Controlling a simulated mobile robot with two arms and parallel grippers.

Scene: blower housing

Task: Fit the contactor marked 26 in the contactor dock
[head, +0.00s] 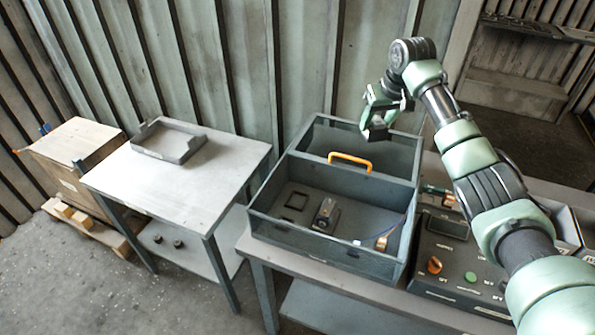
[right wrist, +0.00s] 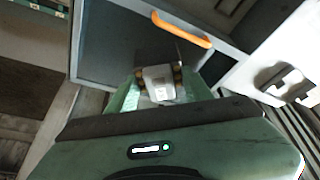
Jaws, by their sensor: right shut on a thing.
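My right gripper (head: 377,118) is shut on a small block, held above the back part of the open blower housing (head: 262,228). In the right wrist view the held block (right wrist: 158,82) is pale grey with brass-coloured terminals and sits between the fingers; its marking is too small to read. Inside the housing's front compartment are a dark square outline (head: 296,201), which may be the dock, and a dark block with a pale top (head: 326,214). I cannot tell a number on either. My left gripper is not in view.
An orange handle (head: 350,160) rises at the housing's middle divider and shows in the wrist view (right wrist: 183,30). A blue wire and a copper-coloured part (head: 381,243) lie in the right corner. A control panel (head: 460,265) stands right. A grey tray (head: 190,149) sits on the left table (head: 180,195).

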